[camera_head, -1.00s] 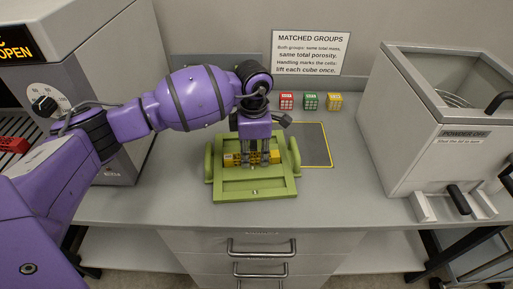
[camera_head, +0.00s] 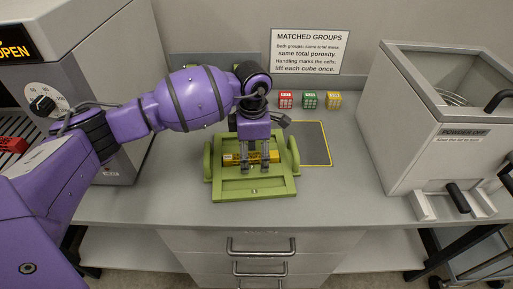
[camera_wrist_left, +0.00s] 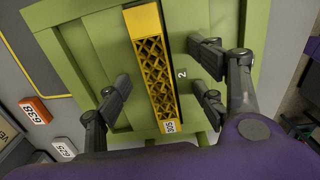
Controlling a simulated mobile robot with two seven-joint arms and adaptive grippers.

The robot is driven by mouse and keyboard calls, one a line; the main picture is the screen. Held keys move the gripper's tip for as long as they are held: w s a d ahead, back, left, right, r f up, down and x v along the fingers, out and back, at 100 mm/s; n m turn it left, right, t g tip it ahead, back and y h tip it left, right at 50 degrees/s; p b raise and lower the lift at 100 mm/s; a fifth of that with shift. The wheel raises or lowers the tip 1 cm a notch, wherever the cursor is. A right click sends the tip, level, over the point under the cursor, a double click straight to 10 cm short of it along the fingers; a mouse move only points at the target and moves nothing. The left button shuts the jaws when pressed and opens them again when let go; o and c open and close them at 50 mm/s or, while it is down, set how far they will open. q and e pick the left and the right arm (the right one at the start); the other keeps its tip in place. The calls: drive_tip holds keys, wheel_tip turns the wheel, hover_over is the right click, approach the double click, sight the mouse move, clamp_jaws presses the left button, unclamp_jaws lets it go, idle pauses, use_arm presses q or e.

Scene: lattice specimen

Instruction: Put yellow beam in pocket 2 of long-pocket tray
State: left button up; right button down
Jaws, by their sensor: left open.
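The yellow beam (camera_head: 236,159) lies lengthwise in the green long-pocket tray (camera_head: 255,190) on the bench. In the left wrist view the beam (camera_wrist_left: 154,68) shows a lattice face and solid ends, with a small label at its near end. It lies beside the numeral 2 on the tray (camera_wrist_left: 240,60); I cannot tell how deep it sits. My left gripper (camera_head: 255,168) is over the tray. Its fingers (camera_wrist_left: 160,80) are open on both sides of the beam, with visible gaps. My right gripper is not in view.
Red (camera_head: 286,100), green (camera_head: 310,100) and yellow (camera_head: 333,100) cubes stand at the back. A dark mat (camera_head: 315,145) with a yellow border lies right of the tray. A grey open-topped bath (camera_head: 405,140) stands at the right. A sign (camera_head: 310,50) stands behind. The front bench strip is clear.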

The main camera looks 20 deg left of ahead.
sight(253, 155)
use_arm(q)
drive_tip(key=shift+w+r, duration=0.1)
drive_tip(key=shift+r, duration=0.05)
idle(0.3)
drive_tip(key=shift+r+p, duration=0.35)
drive_tip(key=shift+r, duration=0.4)
drive_tip(key=shift+r+p, duration=0.7)
drive_tip(key=shift+r, duration=1)
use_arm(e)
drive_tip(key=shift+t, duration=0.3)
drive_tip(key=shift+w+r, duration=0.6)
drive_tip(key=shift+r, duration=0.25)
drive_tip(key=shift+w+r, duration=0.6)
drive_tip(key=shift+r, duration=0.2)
use_arm(q)
wheel_tip(253, 155, up, 12)
